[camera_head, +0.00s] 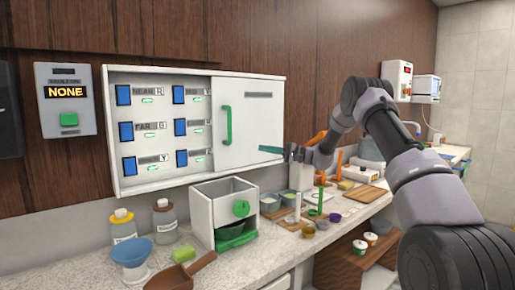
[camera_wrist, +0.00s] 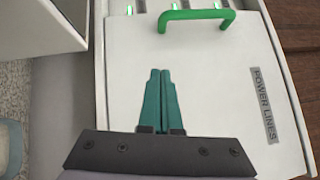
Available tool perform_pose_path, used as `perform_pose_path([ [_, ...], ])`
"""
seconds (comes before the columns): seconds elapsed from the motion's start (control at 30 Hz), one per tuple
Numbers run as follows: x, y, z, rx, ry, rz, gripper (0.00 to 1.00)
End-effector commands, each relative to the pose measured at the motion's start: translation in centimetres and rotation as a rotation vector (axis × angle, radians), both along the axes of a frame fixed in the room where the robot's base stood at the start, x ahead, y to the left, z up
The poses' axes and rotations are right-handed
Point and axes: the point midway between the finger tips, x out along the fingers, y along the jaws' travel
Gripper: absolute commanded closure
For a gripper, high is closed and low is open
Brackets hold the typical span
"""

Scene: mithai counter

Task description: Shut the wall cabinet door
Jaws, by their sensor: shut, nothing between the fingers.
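The white wall cabinet (camera_head: 117,187) hangs on the wood wall. Its left part is uncovered and shows several blue switches. Its white door (camera_head: 262,122), with a green upright handle (camera_head: 227,125), covers the right part; the door stands partly open. In the wrist view the door (camera_wrist: 220,85) fills most of the picture, with the green handle (camera_wrist: 197,16) at the top and a "POWER LINES" label. My gripper (camera_head: 265,149) is at the door's lower right, right of the handle. In the wrist view its teal fingers (camera_wrist: 160,73) are together and empty, pointing toward the handle; contact with the door cannot be told.
A white box with a green knob (camera_head: 241,209) stands on the counter below the cabinet. Bottles, a blue funnel (camera_head: 131,252) and a brown scoop (camera_head: 181,275) are left of it. Bowls and boards crowd the counter to the right. A "NONE" display panel (camera_head: 67,102) hangs left.

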Motion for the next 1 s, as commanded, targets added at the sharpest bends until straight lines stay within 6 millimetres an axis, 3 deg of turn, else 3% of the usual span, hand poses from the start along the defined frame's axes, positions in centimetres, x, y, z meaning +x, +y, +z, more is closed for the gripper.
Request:
perform_pose_path([
  [0.43,1.4,9.1,1.3,-0.003,0.0,0.005,1.0],
  [0.5,0.5,9.9,1.6,-0.003,0.001,0.005,1.0],
  [0.7,-0.6,11.5,1.9,-0.003,0.002,0.004,1.0],
  [1.0,-0.9,11.8,2.0,-0.003,0.001,0.002,1.0],
])
